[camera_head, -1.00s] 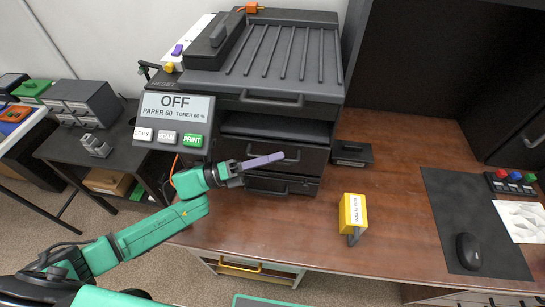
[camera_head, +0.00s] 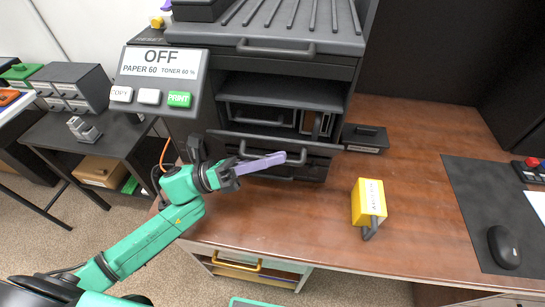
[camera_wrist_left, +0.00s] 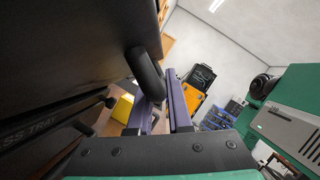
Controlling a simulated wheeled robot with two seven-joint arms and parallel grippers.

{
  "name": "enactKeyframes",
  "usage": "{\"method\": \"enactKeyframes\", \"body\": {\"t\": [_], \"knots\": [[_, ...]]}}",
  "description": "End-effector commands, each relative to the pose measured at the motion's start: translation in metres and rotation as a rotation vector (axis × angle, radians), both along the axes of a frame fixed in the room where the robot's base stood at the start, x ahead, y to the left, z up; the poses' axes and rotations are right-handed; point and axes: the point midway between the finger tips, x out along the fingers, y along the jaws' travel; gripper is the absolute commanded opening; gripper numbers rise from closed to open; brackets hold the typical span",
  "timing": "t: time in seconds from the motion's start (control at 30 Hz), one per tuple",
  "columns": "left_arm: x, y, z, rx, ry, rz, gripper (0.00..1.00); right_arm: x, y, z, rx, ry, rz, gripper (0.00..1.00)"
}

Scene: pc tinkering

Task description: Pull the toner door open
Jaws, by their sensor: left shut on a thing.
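The printer (camera_head: 300,90) has a dark front door (camera_head: 318,147), taken as the toner door. It is tilted outward and down, and the cavity (camera_head: 270,95) behind it shows dark inner parts. My left gripper (camera_head: 284,158) has purple fingers and is shut at the door's bar handle. In the left wrist view the purple fingers (camera_wrist_left: 165,112) are close around the dark handle (camera_wrist_left: 146,74); part of the grip is hidden. The display (camera_head: 160,62) reads OFF, PAPER 60, TONER 60 %. My right gripper is not in view.
A yellow box (camera_head: 368,198) with a black handle stands on the wooden desk (camera_head: 300,225). A small black box (camera_head: 365,138) sits right of the printer. A mat (camera_head: 480,200) and mouse (camera_head: 503,247) are at the right.

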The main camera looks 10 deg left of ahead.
Motion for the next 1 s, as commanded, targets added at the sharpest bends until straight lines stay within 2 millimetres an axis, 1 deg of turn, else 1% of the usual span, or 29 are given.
{"method": "enactKeyframes", "body": {"t": [0.1, 0.53, 0.57, 1.0], "knots": [[-0.0005, 0.0007, -0.0033, 0.001, 0.002, 0.003, 0.00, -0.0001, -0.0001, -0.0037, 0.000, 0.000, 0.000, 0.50], [-0.0011, 0.0006, -0.0028, 0.001, 0.002, 0.003, 0.00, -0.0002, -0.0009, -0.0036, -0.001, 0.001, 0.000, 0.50], [-0.0011, 0.0006, -0.0028, 0.001, 0.002, 0.003, 0.29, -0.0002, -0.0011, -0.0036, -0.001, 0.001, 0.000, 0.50], [-0.0017, 0.0001, -0.0025, 0.000, 0.001, 0.000, 0.30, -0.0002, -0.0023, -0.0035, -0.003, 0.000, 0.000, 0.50]]}}
